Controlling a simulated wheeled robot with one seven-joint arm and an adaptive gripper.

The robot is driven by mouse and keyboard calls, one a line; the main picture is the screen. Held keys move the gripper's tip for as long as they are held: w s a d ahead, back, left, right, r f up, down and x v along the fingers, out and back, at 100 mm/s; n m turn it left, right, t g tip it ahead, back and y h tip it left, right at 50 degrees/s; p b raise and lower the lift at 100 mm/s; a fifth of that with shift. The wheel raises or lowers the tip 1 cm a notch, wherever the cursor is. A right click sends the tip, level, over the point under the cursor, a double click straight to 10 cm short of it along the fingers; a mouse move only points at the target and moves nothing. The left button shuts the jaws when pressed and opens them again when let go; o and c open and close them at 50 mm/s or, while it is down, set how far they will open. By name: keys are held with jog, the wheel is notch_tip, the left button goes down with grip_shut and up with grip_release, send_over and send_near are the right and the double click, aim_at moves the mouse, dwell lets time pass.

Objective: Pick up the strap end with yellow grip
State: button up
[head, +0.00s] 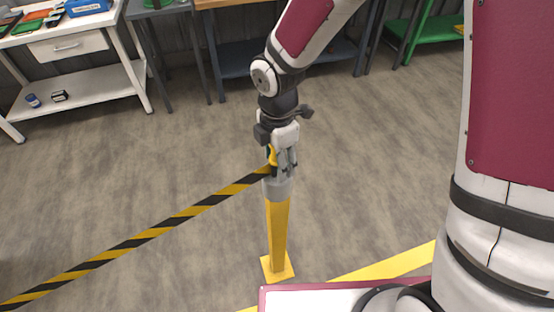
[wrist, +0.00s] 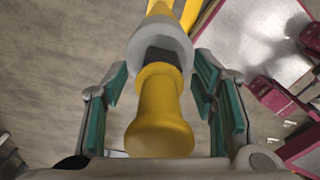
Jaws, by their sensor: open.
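The strap end's yellow grip (wrist: 160,118) stands up between the two open fingers of my gripper (wrist: 160,90) in the wrist view, with a gap on both sides. Its far end meets a dark slot in the grey head of the yellow post (wrist: 178,48). In the head view my gripper (head: 284,158) points down over the top of the post (head: 278,232). A little of the yellow grip (head: 271,154) shows beside the fingers. The black and yellow strap (head: 150,234) runs from the post's head down to the lower left.
A white workbench (head: 90,47) with a shelf stands at the back left. More benches stand along the back wall. A yellow floor line (head: 385,264) runs right of the post's square base. The grey floor (head: 130,180) around the post is clear.

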grip_shut()
jog(key=shift+r, duration=0.15)
jog(key=shift+r, duration=0.6)
notch_tip(320, 180, up, 2)
jog(key=shift+w+r, duration=0.1)
jog(key=shift+r, duration=0.15)
jog(key=s+d+p, duration=0.2)
jog(key=s+p, duration=0.1)
jog(key=s, duration=0.4)
jog(key=s+d+r+p, duration=0.1)
jog(key=s+d+p, duration=0.1)
jog(key=s, duration=0.6)
jog(key=shift+s+d+p, duration=0.2)
jog(key=shift+s+p, duration=0.1)
jog(key=shift+p, duration=0.25)
jog(key=shift+r, duration=0.1)
